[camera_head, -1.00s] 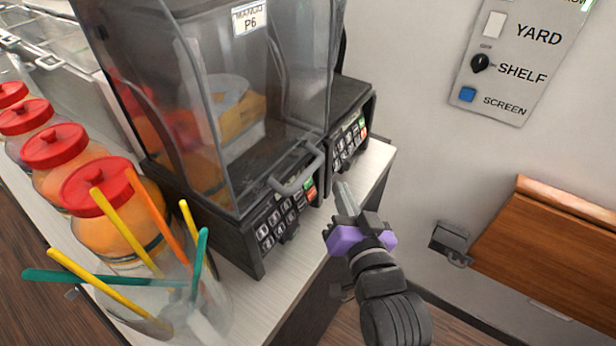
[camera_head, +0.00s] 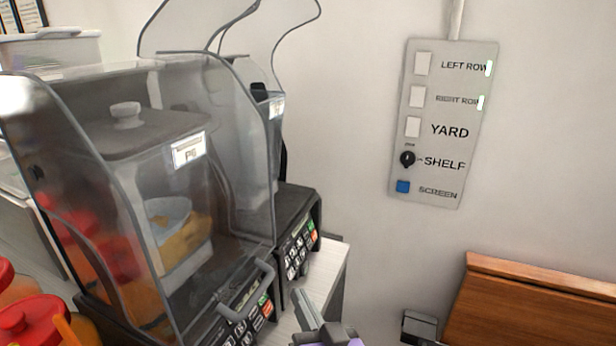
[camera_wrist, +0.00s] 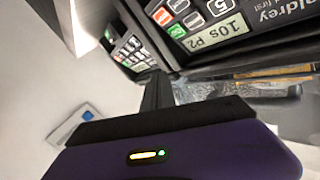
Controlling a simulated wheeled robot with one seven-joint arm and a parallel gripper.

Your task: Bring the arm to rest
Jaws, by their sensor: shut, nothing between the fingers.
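My gripper (camera_head: 312,312) shows at the bottom edge of the head view, in front of the counter and the machines, with only its front end in the picture. Its fingers are together and hold nothing. In the wrist view the shut fingers (camera_wrist: 157,92) point toward a dark machine with a keypad and a "10s P2" display (camera_wrist: 216,35). I cannot tell the exact gap between the fingertips and the machine. The rest of my arm is out of the head view.
A clear-covered machine (camera_head: 150,190) stands at the left, with a second machine (camera_head: 300,235) behind it. Red-lidded jars (camera_head: 30,318) are at the lower left. A switch panel (camera_head: 440,125) is on the wall. A brown wooden board (camera_head: 540,305) is at lower right.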

